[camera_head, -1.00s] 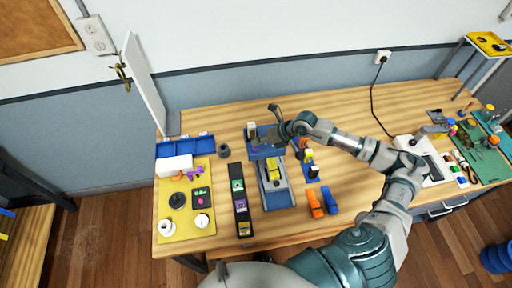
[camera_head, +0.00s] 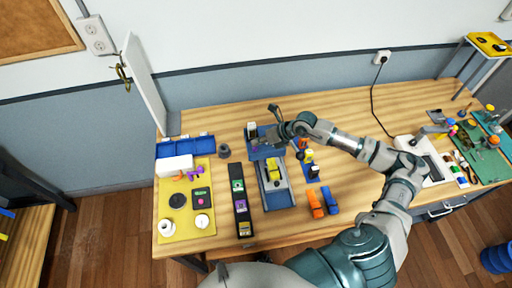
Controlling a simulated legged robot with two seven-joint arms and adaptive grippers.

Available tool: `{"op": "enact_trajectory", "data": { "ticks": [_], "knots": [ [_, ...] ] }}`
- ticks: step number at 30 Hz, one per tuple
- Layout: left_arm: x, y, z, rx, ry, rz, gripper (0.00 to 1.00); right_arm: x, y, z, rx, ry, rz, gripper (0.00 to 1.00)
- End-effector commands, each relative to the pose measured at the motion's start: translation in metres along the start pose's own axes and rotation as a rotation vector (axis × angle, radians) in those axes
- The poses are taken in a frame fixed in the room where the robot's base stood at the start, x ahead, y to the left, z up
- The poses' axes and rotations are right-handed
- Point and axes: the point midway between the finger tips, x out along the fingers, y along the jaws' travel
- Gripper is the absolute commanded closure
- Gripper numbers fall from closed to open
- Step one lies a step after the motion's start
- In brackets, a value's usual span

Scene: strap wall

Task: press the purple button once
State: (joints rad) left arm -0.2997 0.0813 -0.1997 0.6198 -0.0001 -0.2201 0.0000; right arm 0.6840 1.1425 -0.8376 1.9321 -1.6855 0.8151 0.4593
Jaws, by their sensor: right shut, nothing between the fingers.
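A narrow black panel (camera_head: 242,222) lies on the wooden table, left of a grey-and-blue fixture. The purple button is in the middle and uncovered. My right gripper (camera_head: 273,134) is shut and empty, beyond the panel and to its right, over the far end of the fixture. It is apart from the purple button. My left gripper is not in view.
The grey-and-blue fixture (camera_head: 279,200) with a yellow piece stands just right of the panel. A yellow mat (camera_head: 186,233) with small items lies to its left. Orange (camera_head: 315,204) and blue (camera_head: 330,201) pieces lie right of the fixture. A small dark cup (camera_head: 224,151) stands behind the panel.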

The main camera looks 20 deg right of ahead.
Motion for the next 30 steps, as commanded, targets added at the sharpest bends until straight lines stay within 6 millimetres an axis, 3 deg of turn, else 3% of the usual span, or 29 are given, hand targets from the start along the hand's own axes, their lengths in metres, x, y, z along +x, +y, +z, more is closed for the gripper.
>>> {"op": "enact_trajectory", "data": {
  "ticks": [30],
  "knots": [
    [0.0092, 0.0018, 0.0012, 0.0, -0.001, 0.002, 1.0, 0.0089, -0.0033, -0.0067, 0.0, 0.0, 0.001, 1.0]
  ]
}}
